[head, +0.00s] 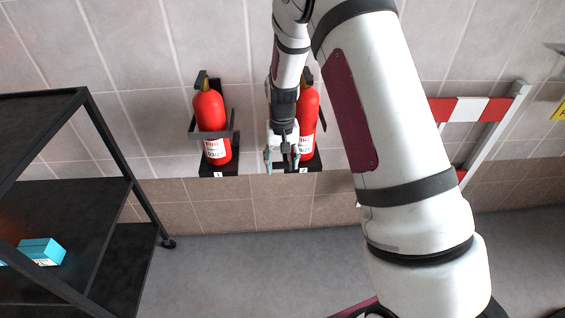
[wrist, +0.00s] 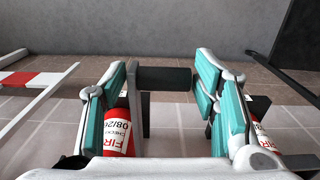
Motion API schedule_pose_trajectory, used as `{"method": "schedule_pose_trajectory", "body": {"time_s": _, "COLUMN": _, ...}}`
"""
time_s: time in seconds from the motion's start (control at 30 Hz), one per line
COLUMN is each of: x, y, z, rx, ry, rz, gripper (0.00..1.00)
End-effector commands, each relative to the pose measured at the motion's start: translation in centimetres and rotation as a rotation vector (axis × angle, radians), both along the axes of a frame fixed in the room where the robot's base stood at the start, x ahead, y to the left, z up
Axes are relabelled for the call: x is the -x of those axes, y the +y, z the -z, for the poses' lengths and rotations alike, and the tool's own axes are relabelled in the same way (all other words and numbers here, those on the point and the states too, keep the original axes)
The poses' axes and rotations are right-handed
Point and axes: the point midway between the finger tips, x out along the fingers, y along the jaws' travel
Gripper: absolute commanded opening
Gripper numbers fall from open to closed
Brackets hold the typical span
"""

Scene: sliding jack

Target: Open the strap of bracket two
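Bracket two (head: 303,167) is on the tiled wall, a black mount with a small label "2". It holds a red fire extinguisher (head: 308,104), which also shows beside the left finger in the wrist view (wrist: 118,132). My gripper (head: 282,160) is in front of the bracket, over the extinguisher's left side. Its teal-padded fingers are spread apart, as the wrist view shows (wrist: 164,98). A dark bar (wrist: 165,78) shows between the fingers, perhaps part of the strap; I cannot tell whether they touch it. The strap is mostly hidden by my gripper in the head view.
Bracket one (head: 218,168), with its own red extinguisher (head: 210,110) and a grey strap across it, is to the left. A black shelf rack (head: 85,190) with a teal box (head: 42,250) stands further left. A red-white barrier (head: 470,110) is at right. The grey floor between is clear.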

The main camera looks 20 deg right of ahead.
Motion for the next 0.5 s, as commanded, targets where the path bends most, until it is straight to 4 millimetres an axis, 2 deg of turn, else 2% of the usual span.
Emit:
{"method": "schedule_pose_trajectory", "body": {"time_s": 0.33, "x": 0.0, "y": 0.0, "z": -0.2, "rx": 0.000, "ry": 0.001, "rz": 0.000, "gripper": 0.62}}
{"method": "schedule_pose_trajectory", "body": {"time_s": 0.5, "x": 0.0, "y": 0.0, "z": -1.9, "rx": 0.000, "ry": -0.002, "rz": 0.000, "gripper": 0.62}}
